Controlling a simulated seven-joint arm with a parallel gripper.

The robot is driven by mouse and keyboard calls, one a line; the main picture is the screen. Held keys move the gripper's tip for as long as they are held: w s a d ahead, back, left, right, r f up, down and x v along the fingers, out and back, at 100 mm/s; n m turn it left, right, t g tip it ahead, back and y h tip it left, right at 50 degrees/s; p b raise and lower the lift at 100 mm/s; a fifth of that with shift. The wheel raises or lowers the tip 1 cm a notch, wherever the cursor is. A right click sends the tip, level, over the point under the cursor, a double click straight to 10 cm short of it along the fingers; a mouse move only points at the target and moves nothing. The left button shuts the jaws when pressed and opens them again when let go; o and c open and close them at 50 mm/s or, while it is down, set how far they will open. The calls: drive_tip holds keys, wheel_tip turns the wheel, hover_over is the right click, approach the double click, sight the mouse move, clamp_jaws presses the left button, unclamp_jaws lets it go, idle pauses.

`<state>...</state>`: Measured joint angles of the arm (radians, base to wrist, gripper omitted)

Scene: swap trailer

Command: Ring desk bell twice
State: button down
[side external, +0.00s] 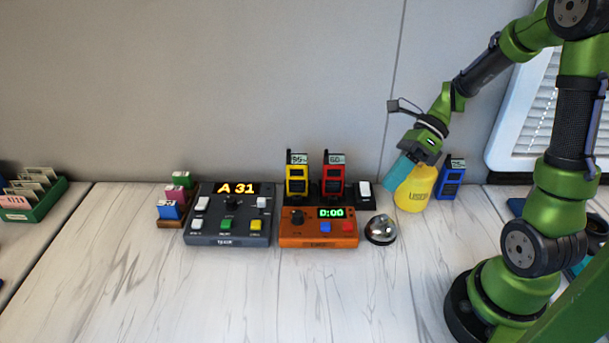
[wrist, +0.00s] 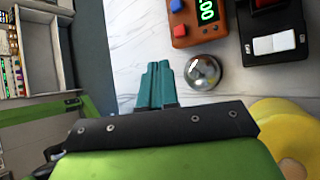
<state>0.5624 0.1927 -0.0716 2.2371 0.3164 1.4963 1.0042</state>
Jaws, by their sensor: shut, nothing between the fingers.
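The desk bell (side external: 381,229) is a silver dome on a dark base. It stands on the white marbled table, just right of the orange timer box. In the wrist view the bell (wrist: 203,72) sits just right of my fingertips. My gripper (side external: 391,186) has teal fingers and hangs above and slightly behind the bell in the side view, apart from it. In the wrist view my gripper (wrist: 160,68) shows its fingers together and empty.
A yellow bottle (side external: 415,190) stands close beside my gripper, with a blue handheld device (side external: 451,180) behind it. The orange timer box (side external: 318,232) and the grey console (side external: 229,222) are left of the bell. The front table is clear.

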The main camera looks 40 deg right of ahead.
sight(386, 215)
wheel_tip(386, 215, up, 3)
drive_tip(key=shift+r, duration=0.1)
drive_tip(key=shift+f, duration=4.45)
drive_tip(key=shift+f, duration=0.1)
drive_tip(key=shift+f, duration=0.3)
drive_tip(key=shift+f, duration=0.55)
drive_tip(key=shift+r, duration=1)
